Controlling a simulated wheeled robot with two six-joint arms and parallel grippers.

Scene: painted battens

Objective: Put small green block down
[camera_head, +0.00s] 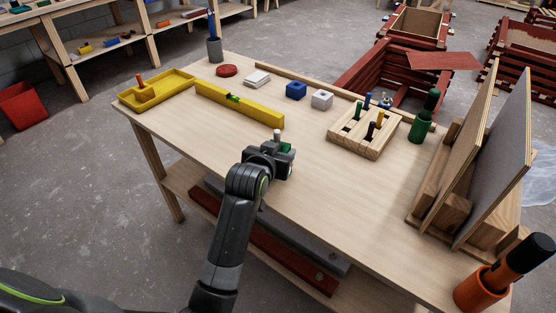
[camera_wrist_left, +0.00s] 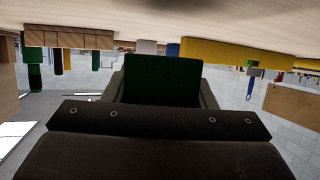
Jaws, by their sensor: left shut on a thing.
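The small green block (camera_head: 286,147) shows only partly in the head view, behind my left gripper (camera_head: 281,149). My left gripper is over the front middle of the wooden workbench (camera_head: 320,160). In the left wrist view the dark green block (camera_wrist_left: 162,80) fills the gap between the fingers, so the gripper is shut on it. The wrist picture is upside down, with the bench top along its upper edge. Whether the block touches the bench top cannot be told. My right gripper is not in view.
A yellow level (camera_head: 240,105) lies behind the gripper. A blue block (camera_head: 296,91), a whitish block (camera_head: 322,99) and a wooden peg rack (camera_head: 364,131) stand farther back and right. Upright panels (camera_head: 490,160) occupy the right end. Bench top right of the gripper is clear.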

